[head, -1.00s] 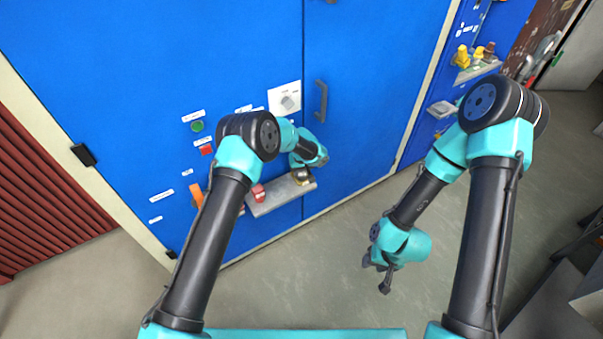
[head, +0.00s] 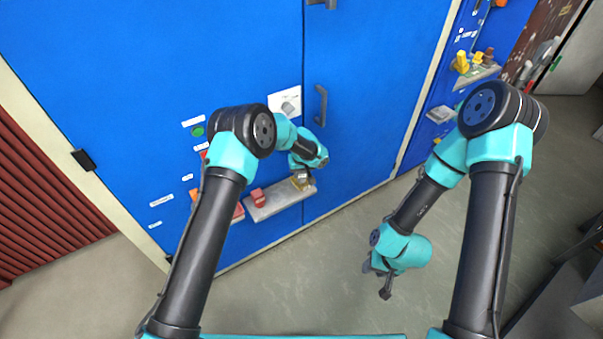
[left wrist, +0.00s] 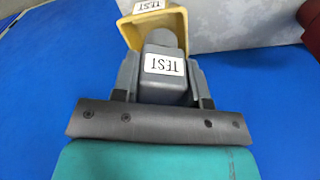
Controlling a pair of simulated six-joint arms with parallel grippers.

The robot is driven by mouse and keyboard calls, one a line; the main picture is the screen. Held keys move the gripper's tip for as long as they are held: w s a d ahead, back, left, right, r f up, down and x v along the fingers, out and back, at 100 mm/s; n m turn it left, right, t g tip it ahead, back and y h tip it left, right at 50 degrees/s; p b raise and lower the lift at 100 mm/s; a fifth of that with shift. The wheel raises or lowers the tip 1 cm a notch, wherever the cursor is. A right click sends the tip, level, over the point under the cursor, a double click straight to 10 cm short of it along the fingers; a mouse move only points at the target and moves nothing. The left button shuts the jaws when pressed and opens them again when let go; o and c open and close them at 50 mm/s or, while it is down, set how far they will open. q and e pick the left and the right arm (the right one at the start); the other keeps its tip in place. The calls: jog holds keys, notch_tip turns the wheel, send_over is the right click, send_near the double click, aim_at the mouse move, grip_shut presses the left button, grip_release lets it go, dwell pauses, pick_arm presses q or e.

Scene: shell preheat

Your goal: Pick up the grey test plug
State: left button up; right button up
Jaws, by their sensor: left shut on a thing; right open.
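The grey test plug (left wrist: 160,90) has a white TEST label and sits between the fingers of my left gripper (left wrist: 165,76), which is shut on it. Beyond the plug's far end is a yellow open-sided holder (left wrist: 150,28), also labelled TEST. I cannot tell whether the plug's far end is still inside it. In the head view my left gripper (head: 303,180) is at the right end of the small grey shelf (head: 270,207) on the blue cabinet, and hides the plug there. My right gripper (head: 378,280) is open and empty, low over the floor, apart from the cabinet.
A red block (head: 258,198) stands on the shelf left of my left gripper. A rotary switch (head: 288,106) and a door handle (head: 320,105) are above. Another shelf at right holds yellow and brown pieces (head: 461,63). The floor (head: 310,270) between my arms is clear.

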pick_arm(q)
jog(key=s+r, duration=0.1)
jog(key=s, duration=1.3)
jog(key=shift+s+r, duration=0.25)
jog(key=shift+s, duration=0.05)
jog(key=shift+a, duration=0.15)
